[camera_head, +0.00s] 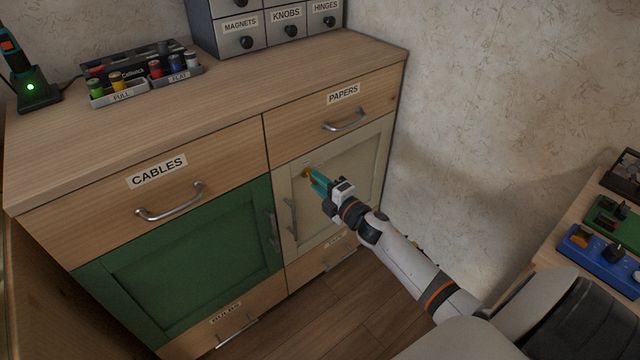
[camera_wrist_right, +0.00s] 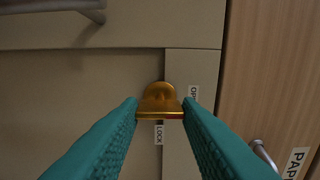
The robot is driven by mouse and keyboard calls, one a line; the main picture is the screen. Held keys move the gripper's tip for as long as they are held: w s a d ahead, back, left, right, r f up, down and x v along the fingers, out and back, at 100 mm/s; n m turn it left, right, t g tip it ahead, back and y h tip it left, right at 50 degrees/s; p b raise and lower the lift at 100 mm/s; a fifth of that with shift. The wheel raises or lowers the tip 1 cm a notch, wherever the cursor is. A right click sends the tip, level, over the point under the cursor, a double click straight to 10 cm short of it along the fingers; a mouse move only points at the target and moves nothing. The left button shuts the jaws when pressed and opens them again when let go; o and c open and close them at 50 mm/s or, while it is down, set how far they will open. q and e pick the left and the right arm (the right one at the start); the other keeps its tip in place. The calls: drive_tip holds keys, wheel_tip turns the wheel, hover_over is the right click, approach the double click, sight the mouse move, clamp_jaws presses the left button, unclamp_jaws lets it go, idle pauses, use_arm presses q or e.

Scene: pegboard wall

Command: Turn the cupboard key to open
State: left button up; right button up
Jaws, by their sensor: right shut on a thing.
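The gold cupboard key (camera_head: 306,173) sits at the upper left of the cream cupboard door (camera_head: 362,158), below the PAPERS drawer. In the right wrist view the key (camera_wrist_right: 160,98) shows its broad gold bow with a red mark along its near edge. My right gripper (camera_head: 315,178) is shut on the bow, with one teal finger on each side. A LOCK label (camera_wrist_right: 158,134) lies below the key, and a label starting with OP (camera_wrist_right: 193,92) lies to its right, partly hidden by a finger. The cream door is closed. My left gripper is not in view.
A metal door handle (camera_head: 290,216) is below the key. The PAPERS drawer (camera_head: 285,142) is above, and the green door (camera_head: 180,265) is to the left. Small bins and a charger stand on the cabinet top (camera_head: 235,95). A side table with trays is at far right.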

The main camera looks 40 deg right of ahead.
drive_tip(key=o, duration=1)
drive_tip(key=shift+s, duration=0.15)
drive_tip(key=shift+s, duration=0.35)
use_arm(q)
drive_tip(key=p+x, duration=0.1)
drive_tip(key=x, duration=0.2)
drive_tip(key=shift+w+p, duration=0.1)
drive_tip(key=shift+p, duration=0.25)
use_arm(e)
drive_tip(key=s, duration=0.7)
drive_tip(key=s+d, duration=0.1)
drive_tip(key=s, duration=0.3)
drive_tip(key=shift+a+f, duration=0.1)
